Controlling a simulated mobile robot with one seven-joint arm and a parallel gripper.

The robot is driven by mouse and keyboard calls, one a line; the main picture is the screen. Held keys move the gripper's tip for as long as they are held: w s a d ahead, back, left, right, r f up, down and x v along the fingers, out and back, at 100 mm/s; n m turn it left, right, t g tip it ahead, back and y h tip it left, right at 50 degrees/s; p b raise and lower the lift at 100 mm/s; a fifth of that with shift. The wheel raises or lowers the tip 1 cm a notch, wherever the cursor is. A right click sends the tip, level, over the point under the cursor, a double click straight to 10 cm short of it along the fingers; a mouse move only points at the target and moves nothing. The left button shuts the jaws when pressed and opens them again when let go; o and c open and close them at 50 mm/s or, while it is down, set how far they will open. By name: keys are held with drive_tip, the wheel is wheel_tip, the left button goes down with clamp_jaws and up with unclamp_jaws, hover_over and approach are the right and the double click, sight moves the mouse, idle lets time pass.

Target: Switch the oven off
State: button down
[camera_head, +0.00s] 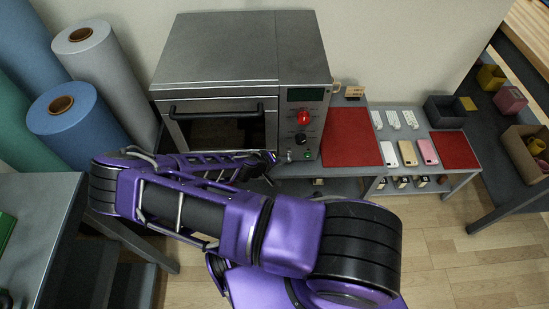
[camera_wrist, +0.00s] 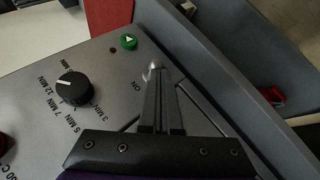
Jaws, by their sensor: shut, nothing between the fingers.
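The grey oven (camera_head: 215,50) stands at the back, its door shut. Its control panel carries a red knob (camera_head: 303,117), a black timer knob (camera_head: 301,138) and a green button (camera_head: 307,155). In the wrist view the timer knob (camera_wrist: 75,88) and green button (camera_wrist: 128,41) show at the left. A small silver toggle switch (camera_wrist: 152,70) sits beside the "ON" label, right at my fingertips. My gripper (camera_wrist: 160,84) is shut and empty, over the panel's lower edge. Whether it touches the switch I cannot tell. In the head view my gripper (camera_head: 274,158) is at the panel's lower left.
A red mat (camera_head: 350,136) lies on the bench just right of the oven, with phones (camera_head: 408,153) and a second red mat (camera_head: 454,150) further right. Rolls of material (camera_head: 85,125) stand at the left. A grey table (camera_head: 40,190) is at the front left.

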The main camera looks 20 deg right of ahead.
drive_tip(key=shift+a, duration=0.1)
drive_tip(key=shift+r, duration=0.15)
drive_tip(key=shift+r+p, duration=0.45)
drive_tip(key=shift+r, duration=0.2)
drive_tip(key=shift+r, duration=0.1)
